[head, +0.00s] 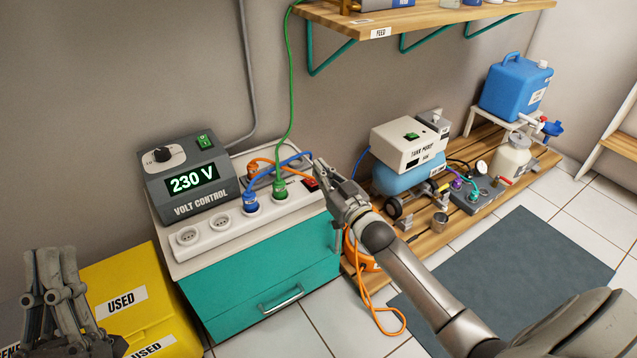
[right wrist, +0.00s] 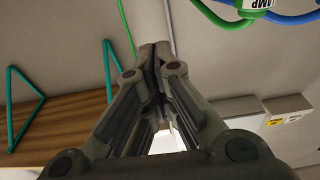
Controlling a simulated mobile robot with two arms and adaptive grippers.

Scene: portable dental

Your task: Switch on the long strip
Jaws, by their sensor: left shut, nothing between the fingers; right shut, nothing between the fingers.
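The long white strip (head: 232,226) lies along the front of the teal cabinet's top. Its two left sockets are empty; a blue plug (head: 251,203) and a green plug (head: 280,190) sit further right. A red switch (head: 311,184) is at its right end; I cannot tell its state. My right gripper (head: 320,167) is shut and empty, its tips just beside and above the switch in the head view; I cannot tell if they touch. In the right wrist view the closed fingers (right wrist: 155,52) show, but not the strip. My left gripper (head: 52,256) is shut and empty at lower left.
The volt control box (head: 190,177) reads 230 V behind the strip. Blue, orange and green cables rise near my right gripper. A yellow box (head: 140,300) stands beside my left gripper. The tank unit (head: 408,145) stands on a wooden pallet to the right.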

